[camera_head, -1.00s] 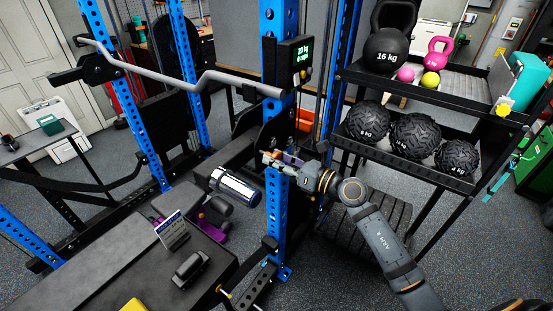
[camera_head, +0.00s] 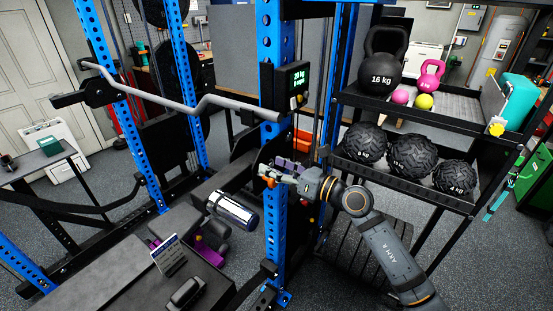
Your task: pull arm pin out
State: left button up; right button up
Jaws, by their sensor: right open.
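My right gripper (camera_head: 272,172) reaches in from the right and is open in front of the blue rack upright (camera_head: 275,225). Its fingers point left and lie across the upright. A small orange part (camera_head: 268,182) shows right at the fingertips. I cannot tell whether it is the arm pin's end or part of the gripper. The arm pin itself is not clearly visible, and the gripper hides the upright behind it. My left gripper is not in view.
A bent grey bar (camera_head: 205,103) crosses above the gripper on the left. A display box (camera_head: 296,85) hangs on the upright. A shelf rack (camera_head: 410,189) with several balls stands close on the right. A bench (camera_head: 95,285) and a chrome cylinder (camera_head: 232,211) lie lower left.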

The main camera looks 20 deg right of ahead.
notch_tip(320, 180, up, 5)
jog(key=shift+f, duration=0.1)
jog(key=shift+d+f, duration=0.1)
dwell(0.3)
